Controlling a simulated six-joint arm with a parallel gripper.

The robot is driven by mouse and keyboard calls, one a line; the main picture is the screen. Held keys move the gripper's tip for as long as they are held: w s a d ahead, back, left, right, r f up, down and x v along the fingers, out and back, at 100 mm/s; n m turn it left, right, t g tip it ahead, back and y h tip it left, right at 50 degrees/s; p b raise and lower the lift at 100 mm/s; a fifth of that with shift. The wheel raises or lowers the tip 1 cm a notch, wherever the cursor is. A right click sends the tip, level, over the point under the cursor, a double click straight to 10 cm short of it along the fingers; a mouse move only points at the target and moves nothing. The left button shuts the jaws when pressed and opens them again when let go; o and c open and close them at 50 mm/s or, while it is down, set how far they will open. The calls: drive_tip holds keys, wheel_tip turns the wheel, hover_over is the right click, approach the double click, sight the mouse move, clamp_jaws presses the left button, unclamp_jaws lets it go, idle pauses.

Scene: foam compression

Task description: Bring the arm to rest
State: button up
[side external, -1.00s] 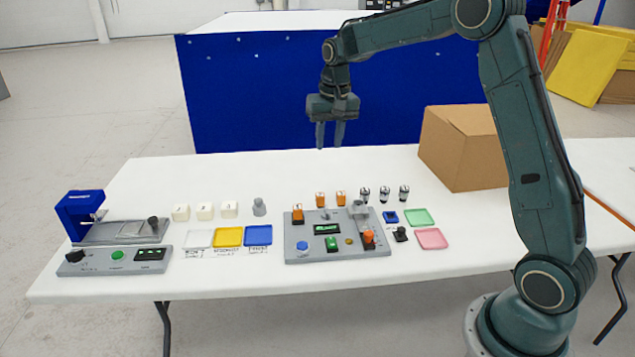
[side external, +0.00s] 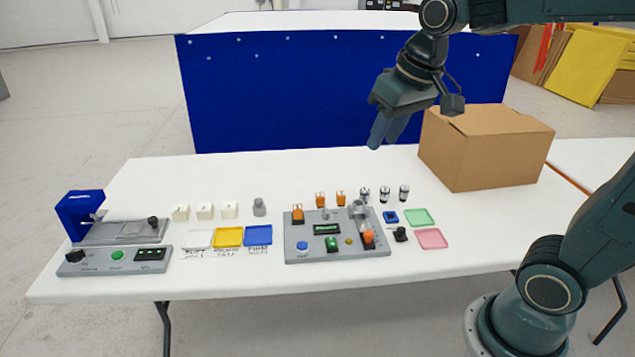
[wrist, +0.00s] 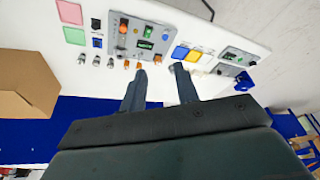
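My gripper (side external: 383,138) hangs in the air above the back of the white table (side external: 150,285), left of the cardboard box, with its fingers tilted down to the left. In the wrist view my gripper (wrist: 160,76) has its two fingers apart with nothing between them, so it is open and empty. The tabletop equipment shows beyond the fingertips, clear of them.
The cardboard box (side external: 485,150) stands at the table's back right. A grey control panel (side external: 300,258), a blue press-like device (side external: 80,215), white cubes (side external: 205,211), coloured trays (side external: 228,237) and small cylinders (side external: 384,194) sit on the table. A blue partition (side external: 260,100) stands behind.

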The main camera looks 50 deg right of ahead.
drive_tip(key=s+a+f+n, duration=0.1)
drive_tip(key=s, duration=0.5)
drive_tip(key=s+a+f+n+t, duration=0.1)
drive_tip(key=s+a+f, duration=0.1)
drive_tip(key=s, duration=0.4)
drive_tip(key=shift+f+n+t, duration=0.15)
drive_tip(key=shift+n+t, duration=0.15)
drive_tip(key=shift+c, duration=0.2)
